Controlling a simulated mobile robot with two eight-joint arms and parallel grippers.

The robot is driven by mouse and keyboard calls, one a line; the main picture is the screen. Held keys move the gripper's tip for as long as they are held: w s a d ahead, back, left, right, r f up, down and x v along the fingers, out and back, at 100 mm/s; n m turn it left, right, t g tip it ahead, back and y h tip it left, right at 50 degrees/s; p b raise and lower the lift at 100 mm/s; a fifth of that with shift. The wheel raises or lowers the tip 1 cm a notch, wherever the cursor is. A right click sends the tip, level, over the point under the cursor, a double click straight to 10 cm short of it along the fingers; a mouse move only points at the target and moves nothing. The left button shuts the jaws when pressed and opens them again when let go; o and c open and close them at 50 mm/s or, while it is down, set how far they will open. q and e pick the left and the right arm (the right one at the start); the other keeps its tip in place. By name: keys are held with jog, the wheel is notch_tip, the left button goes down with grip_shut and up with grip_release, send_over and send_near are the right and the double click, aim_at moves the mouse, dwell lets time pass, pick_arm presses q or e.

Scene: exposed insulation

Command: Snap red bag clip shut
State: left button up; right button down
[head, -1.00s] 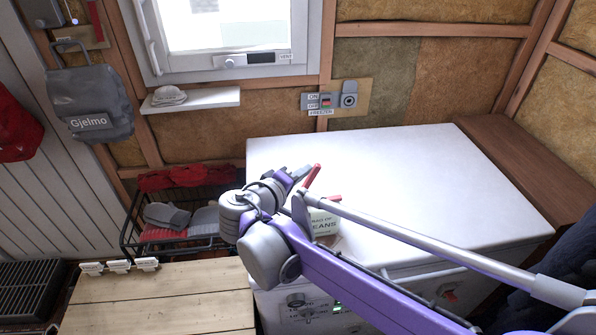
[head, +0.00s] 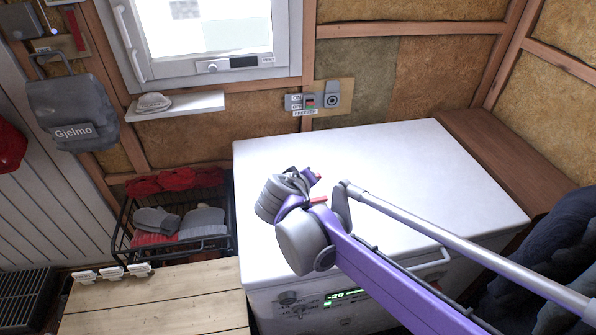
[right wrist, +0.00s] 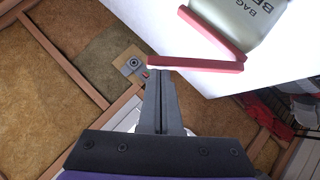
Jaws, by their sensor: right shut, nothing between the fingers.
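The red bag clip (right wrist: 205,64) shows in the right wrist view as two red bars joined near the right end and spread apart in a V, so it stands open. One bar lies along the edge of the bag of beans (right wrist: 232,18), whose label is partly cut off. The other bar crosses just at the tips of my right gripper (right wrist: 160,76), which is shut and empty. Whether they touch I cannot tell. In the head view, small red parts of the clip (head: 318,200) show by my right wrist, which hides the bag. My left gripper is not in view.
The white freezer top (head: 400,175) is broad and mostly clear. A wooden table (head: 160,300) stands at the front left, with a wire basket (head: 120,235) of gloves behind it. A dark bulky item (head: 545,240) stands at the right.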

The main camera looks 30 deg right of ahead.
jog(key=d+f+y, duration=0.1)
jog(key=d+f, duration=0.1)
jog(key=s+d+f+m+y+b, duration=0.1)
jog(key=d+f+y, duration=0.1)
jog(key=shift+m, duration=0.3)
jog(key=shift+s+d+f+b, duration=0.1)
jog(key=shift+d+f+b, duration=0.25)
jog(key=shift+f, duration=0.4)
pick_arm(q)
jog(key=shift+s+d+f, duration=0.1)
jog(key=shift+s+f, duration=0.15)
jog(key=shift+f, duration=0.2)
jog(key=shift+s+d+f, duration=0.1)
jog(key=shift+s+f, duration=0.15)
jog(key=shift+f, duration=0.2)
pick_arm(e)
jog(key=shift+r, duration=0.1)
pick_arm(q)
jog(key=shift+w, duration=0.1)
pick_arm(e)
jog(key=shift+a, duration=0.15)
